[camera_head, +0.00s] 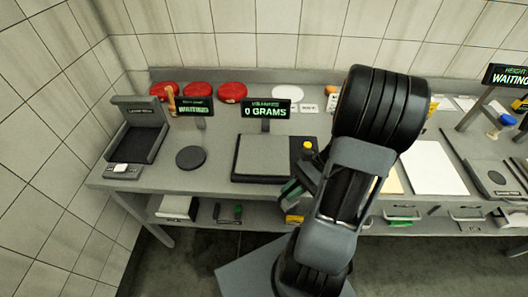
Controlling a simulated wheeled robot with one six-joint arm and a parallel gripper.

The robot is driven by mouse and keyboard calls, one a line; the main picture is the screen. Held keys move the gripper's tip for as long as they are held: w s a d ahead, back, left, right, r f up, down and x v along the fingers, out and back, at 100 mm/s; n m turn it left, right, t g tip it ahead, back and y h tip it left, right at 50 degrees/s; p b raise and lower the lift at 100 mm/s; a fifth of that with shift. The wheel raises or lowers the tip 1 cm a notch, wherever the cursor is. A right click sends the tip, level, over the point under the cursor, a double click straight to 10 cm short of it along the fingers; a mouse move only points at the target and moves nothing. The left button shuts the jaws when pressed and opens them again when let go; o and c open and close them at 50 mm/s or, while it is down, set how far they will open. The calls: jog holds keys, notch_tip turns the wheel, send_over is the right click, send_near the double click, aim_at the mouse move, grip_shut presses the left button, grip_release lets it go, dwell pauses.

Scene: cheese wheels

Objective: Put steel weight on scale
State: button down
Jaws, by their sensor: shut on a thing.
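The scale (262,158) is a flat grey platform on a dark base on the counter, left of my arm. Its plate looks bare. The display (266,110) behind it reads 0 GRAMS. My gripper (306,176) shows only as dark parts beside the scale's right edge, largely covered by my own arm. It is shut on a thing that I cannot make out. I cannot pick out a steel weight for certain.
A dark round disc (190,158) and an open dark case (136,135) lie left of the scale. Red wheels (200,90) line the back. A display reading WAITING (194,106) stands behind the disc. A white board (432,167) lies at right.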

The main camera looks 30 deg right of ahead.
jog(key=w+d+r+m+t+h, duration=0.2)
jog(key=w+r+m+t+h, duration=0.3)
jog(key=w+r+m+t, duration=0.6)
jog(key=m+t+p, duration=0.1)
jog(key=p, duration=0.1)
send_over(263, 152)
jog(key=shift+h, duration=0.3)
jog(key=shift+s+f, duration=0.1)
jog(key=shift+f, duration=5.05)
jog(key=shift+f+p, duration=0.35)
jog(key=shift+f, duration=1.15)
jog(key=shift+f, duration=0.1)
jog(key=c, duration=1.2)
grip_release()
jog(key=shift+o, duration=0.2)
